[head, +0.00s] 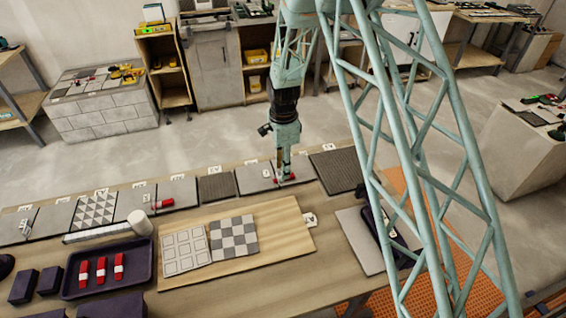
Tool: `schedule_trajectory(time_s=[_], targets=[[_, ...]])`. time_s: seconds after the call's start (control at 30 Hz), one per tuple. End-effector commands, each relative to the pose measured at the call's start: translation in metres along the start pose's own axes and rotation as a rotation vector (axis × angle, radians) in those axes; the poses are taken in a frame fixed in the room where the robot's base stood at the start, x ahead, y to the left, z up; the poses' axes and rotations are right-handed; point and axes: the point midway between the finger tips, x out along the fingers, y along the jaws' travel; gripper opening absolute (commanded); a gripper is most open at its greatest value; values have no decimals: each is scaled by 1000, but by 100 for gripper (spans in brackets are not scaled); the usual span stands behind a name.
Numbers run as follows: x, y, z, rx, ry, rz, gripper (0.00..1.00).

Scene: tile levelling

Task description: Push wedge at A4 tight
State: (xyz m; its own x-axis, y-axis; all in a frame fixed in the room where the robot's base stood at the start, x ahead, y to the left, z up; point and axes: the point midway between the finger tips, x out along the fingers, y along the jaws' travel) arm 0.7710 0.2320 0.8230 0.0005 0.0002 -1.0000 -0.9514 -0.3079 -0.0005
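A row of tiles lies along the far side of the workbench, each with a small white label too small to read, so I cannot tell which spot is A4. A small red wedge (289,177) sits low by the grey tile (256,178), right at my gripper (284,177). My gripper points straight down with its tip at or just beside this wedge; I cannot tell whether they touch or whether the fingers are open. Another red wedge (164,203) lies farther left by a grey tile (178,192). Three red-and-white wedges (101,269) lie in a dark tray.
The dark tray (68,292) stands front left, near dark blocks (22,287) and a white cylinder (140,222). A wooden board (285,238) carries two patterned tiles (234,238). A dark textured tile (338,169) lies right of my gripper. A grey slab (352,238) lies at the right.

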Motion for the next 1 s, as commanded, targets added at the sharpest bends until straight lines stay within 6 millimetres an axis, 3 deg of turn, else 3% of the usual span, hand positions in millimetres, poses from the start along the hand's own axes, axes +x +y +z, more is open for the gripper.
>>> schedule_trajectory(time_s=[0.3,0.77,1.0], targets=[[29,0,0,0,0,1,28],[36,0,0,0,0,1,28],[36,0,0,0,0,1,9]])
